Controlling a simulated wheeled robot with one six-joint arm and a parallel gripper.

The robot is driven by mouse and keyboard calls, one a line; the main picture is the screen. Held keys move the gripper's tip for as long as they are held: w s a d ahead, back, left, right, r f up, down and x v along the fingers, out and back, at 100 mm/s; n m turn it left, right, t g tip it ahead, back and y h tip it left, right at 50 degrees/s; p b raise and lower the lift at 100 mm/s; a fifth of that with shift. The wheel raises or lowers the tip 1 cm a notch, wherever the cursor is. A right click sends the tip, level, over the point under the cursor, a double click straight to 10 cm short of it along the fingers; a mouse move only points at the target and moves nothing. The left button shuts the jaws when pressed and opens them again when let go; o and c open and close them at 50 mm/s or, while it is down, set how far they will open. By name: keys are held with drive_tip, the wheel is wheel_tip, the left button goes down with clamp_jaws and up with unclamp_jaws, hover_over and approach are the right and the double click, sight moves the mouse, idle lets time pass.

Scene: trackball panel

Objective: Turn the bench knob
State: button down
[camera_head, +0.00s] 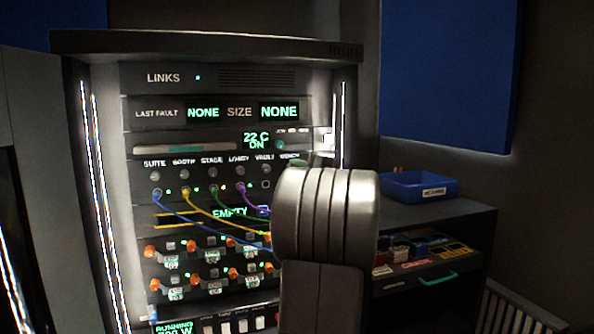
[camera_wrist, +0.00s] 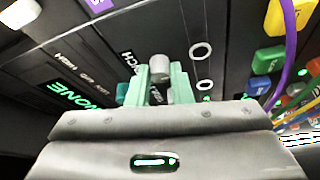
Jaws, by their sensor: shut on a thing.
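The bench knob (camera_wrist: 159,65) is a small grey cylinder in the wrist view, beside a partly covered label ending in "NCH". My gripper (camera_wrist: 160,76) has pale green fingers on either side of the knob and is shut on it. In the head view, the BENCH label (camera_head: 289,156) shows at the right end of the row of labels. The knob under it is hidden there behind my grey arm. How far the knob is turned cannot be read.
The dark rack panel (camera_head: 228,78) has other grey knobs (camera_head: 213,172) left of the hidden one. Blue, yellow, green and purple cables (camera_head: 205,233) hang below them. A blue bin (camera_head: 418,186) stands on the dark cabinet at the right. A purple cable (camera_wrist: 287,45) passes at the right in the wrist view.

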drive_tip(key=c, duration=1.3)
unclamp_jaws()
drive_tip(key=shift+s, duration=0.1)
drive_tip(key=v, duration=1.3)
drive_tip(key=shift+s+d, duration=0.25)
drive_tip(key=shift+f, duration=0.1)
drive_tip(key=x, duration=1.4)
drive_tip(key=shift+s+d, duration=0.1)
drive_tip(key=shift+s, duration=0.05)
